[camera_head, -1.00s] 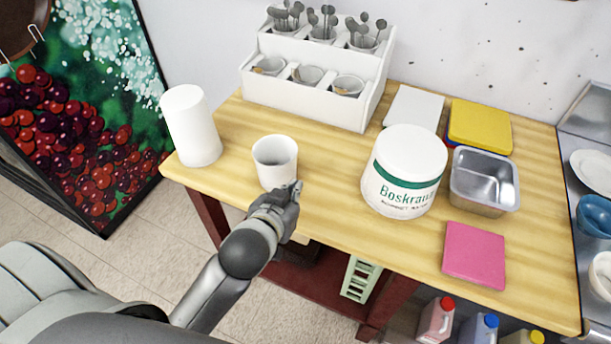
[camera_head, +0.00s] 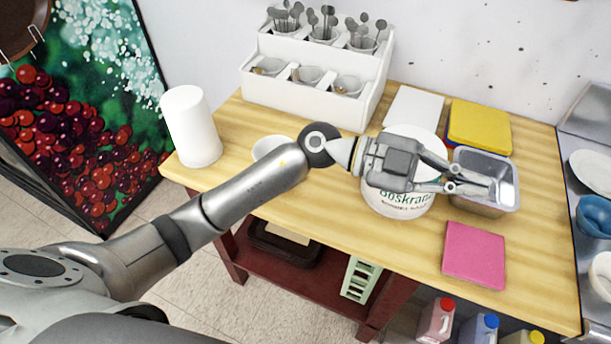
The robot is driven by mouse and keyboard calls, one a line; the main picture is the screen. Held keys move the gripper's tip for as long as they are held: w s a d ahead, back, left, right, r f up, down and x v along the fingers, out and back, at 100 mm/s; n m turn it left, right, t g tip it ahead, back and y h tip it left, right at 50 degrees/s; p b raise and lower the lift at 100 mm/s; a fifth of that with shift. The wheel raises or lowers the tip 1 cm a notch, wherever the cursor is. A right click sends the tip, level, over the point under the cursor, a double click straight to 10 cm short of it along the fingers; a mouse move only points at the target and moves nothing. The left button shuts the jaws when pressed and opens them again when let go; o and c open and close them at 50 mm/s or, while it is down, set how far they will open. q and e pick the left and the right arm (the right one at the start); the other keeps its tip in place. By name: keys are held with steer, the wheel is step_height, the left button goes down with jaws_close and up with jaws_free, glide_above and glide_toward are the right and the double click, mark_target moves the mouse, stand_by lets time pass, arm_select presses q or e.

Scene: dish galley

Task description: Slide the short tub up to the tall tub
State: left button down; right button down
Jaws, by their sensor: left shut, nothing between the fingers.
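A low, open steel tub (camera_head: 500,206), the shorter of two neighbouring tubs, stands on the wooden table. Just left of it stands the taller white tub (camera_head: 398,207) with lettering, close beside it; I cannot tell whether they touch. My left gripper (camera_head: 487,187) is shut and empty. Its fingers point right and overlap the steel tub in the picture; I cannot tell whether they are above it or inside it. The gripper and wrist hide much of the white tub's upper side and green band. My right gripper is out of view.
The wooden table (camera_head: 350,232) also holds a white cylinder (camera_head: 192,128), a white cup (camera_head: 268,148) partly behind my arm, a cutlery holder (camera_head: 310,97), a yellow board (camera_head: 480,126), a white board (camera_head: 415,106) and a pink pad (camera_head: 475,252). The front middle is clear.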

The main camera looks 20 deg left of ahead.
arm_select(q)
steer(key=w+a+f+n+g+y, duration=0.1)
steer(key=w+a+f+y, duration=0.3)
steer(key=a+f+y, duration=0.7)
steer(key=w+a+f+n+y, duration=0.1)
steer(key=w+a+n+y, duration=0.1)
steer(key=a+y, duration=0.35)
steer(key=w+a+n+y, duration=0.2)
steer(key=a+n, duration=0.1)
steer(key=a, duration=0.5)
steer(key=shift+t, duration=0.3)
step_height(320, 180, down, 9)
steer(key=p, duration=0.2)
steer(key=shift+f+p, duration=0.15)
steer(key=shift+p, duration=0.2)
steer(key=shift+w+a+p, duration=0.25)
steer(key=shift+a+p, duration=0.4)
steer(key=shift+a, duration=0.55)
steer(key=shift+a+f, duration=0.15)
steer(key=shift+a, duration=0.65)
steer(key=shift+w, duration=0.1)
